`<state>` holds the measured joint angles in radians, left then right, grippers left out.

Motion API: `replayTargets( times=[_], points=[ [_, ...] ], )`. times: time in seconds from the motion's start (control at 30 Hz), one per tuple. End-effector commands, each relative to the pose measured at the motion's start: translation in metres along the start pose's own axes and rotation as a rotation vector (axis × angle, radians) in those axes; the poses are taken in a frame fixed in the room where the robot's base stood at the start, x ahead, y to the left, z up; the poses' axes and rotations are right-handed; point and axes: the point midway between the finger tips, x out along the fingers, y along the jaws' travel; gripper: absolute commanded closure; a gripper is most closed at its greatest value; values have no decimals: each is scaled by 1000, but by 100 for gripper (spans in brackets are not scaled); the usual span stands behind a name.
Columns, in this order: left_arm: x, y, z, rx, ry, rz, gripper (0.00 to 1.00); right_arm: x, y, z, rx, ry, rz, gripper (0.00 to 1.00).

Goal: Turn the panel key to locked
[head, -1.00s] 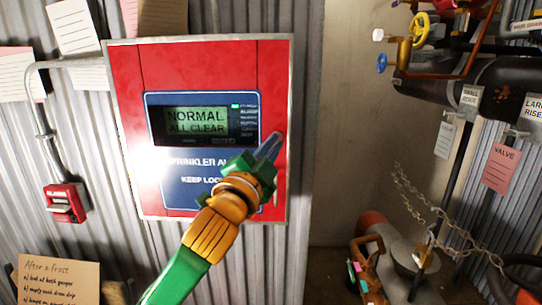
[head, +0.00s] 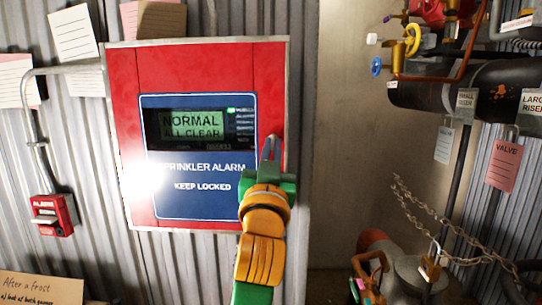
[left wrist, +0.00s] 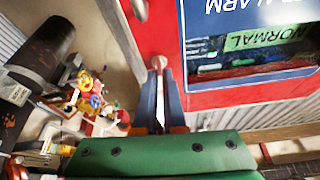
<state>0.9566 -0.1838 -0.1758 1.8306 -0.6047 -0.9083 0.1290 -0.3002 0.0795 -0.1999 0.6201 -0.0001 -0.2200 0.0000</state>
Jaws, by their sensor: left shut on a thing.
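The red alarm panel (head: 196,70) hangs on the corrugated wall. Its screen (head: 193,124) reads "NORMAL ALL CLEAR", and the blue plate (head: 201,200) says "SPRINKLER ALARM" and "KEEP LOCKED". My left gripper (head: 271,147) is at the panel's right side, fingers pointing up at the red face. In the left wrist view, its two fingers (left wrist: 160,80) are closed around a small metallic piece, the panel key (left wrist: 159,62), at the red face. In the head view the fingers hide the key, and its lock position cannot be read.
A red alarm box (head: 52,214) is on the wall at left, with paper notes around the panel. To the right are pipes (head: 490,85) with valve handles, hanging tags (head: 504,164) and a chain (head: 440,220). The space beside the panel's right edge is open.

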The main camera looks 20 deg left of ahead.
Motion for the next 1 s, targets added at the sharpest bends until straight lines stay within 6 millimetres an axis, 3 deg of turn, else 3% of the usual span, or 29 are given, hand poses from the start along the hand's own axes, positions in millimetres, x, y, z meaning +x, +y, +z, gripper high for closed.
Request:
replayTargets(
  times=[0.3, 0.83, 0.93, 1.0],
  points=[
    [0, 1, -3, -97, 8, -39, 100, 5, 0, 0, 0, 0, 0, 100],
    [0, 0, -4, -114, 10, -47, 100, 5, 0, 0, 0, 0, 0, 100],
    [0, 0, -4, -114, 9, -47, 68, 5, 0, 0, 0, 0, 0, 100],
    [0, 1, -3, -113, 7, -46, 62, 6, 0, 0, 0, 0, 0, 100]
  ],
)
